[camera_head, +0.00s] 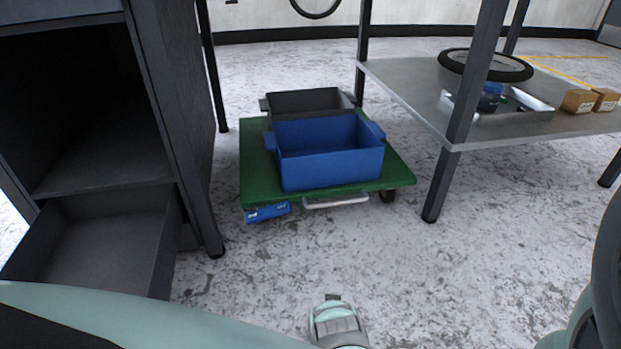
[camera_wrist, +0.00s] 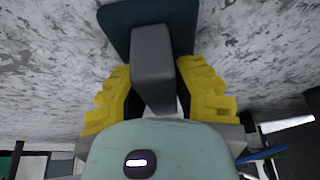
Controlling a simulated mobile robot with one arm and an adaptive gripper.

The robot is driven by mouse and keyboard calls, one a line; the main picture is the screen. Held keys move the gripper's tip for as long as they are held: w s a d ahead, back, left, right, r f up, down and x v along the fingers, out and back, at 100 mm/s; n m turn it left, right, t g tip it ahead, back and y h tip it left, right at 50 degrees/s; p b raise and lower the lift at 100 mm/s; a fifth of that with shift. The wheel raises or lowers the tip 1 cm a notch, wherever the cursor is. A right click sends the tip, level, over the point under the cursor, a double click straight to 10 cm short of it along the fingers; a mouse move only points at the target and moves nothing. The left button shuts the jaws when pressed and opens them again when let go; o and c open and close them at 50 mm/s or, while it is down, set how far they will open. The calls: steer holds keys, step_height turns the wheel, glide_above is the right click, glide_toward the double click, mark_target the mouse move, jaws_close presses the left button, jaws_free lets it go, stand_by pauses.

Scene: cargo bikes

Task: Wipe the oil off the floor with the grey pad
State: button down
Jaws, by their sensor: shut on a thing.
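My gripper (camera_wrist: 155,78), with yellow ribbed fingers, is closed around a grey block (camera_wrist: 152,48) in the wrist view. The block is the handle-like part of the pad, joined to a wide dark blue-grey plate (camera_wrist: 120,22) at the far end. The floor lies behind the plate; whether the plate touches it I cannot tell. The floor (camera_head: 300,265) in the head view is pale with mottled grey patches. I cannot pick out a distinct oil spot in either view. The pad does not show in the head view.
A green trolley (camera_head: 400,173) carries a blue crate (camera_head: 330,165) and a dark grey crate (camera_head: 300,103). A small blue box (camera_head: 268,213) lies by its front edge. A dark cabinet with an open drawer (camera_head: 95,240) stands left; a metal workbench (camera_head: 420,100) stands right. Floor in front is clear.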

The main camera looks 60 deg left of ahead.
steer(key=shift+w+d, duration=0.2)
steer(key=shift+w, duration=0.3)
steer(key=shift+w+d, duration=0.2)
steer(key=shift+w, duration=0.25)
steer(key=shift+w+d+p, duration=0.25)
steer(key=shift+w+p, duration=0.2)
steer(key=shift+p, duration=0.45)
steer(key=shift+w+d+p, duration=0.3)
steer(key=shift+w, duration=0.4)
steer(key=shift+w+d+p, duration=0.25)
steer(key=shift+w+d, duration=0.05)
steer(key=shift+w, duration=0.45)
steer(key=shift+w+d, duration=0.1)
steer(key=shift+d, duration=0.05)
steer(key=shift+w+d+p, duration=0.1)
steer(key=shift+p, duration=0.3)
steer(key=shift+w+d, duration=0.1)
steer(key=shift+w, duration=0.65)
steer(key=shift+w+d+p, duration=0.25)
steer(key=shift+w+d, duration=0.1)
steer(key=shift+w, duration=0.45)
steer(key=shift+w+d+p, duration=0.3)
steer(key=shift+w+d, duration=0.1)
steer(key=shift+w, duration=0.35)
steer(key=shift+w+d+p, duration=0.25)
steer(key=shift+w+d, duration=0.1)
steer(key=shift+w, duration=0.45)
steer(key=shift+s, duration=0.1)
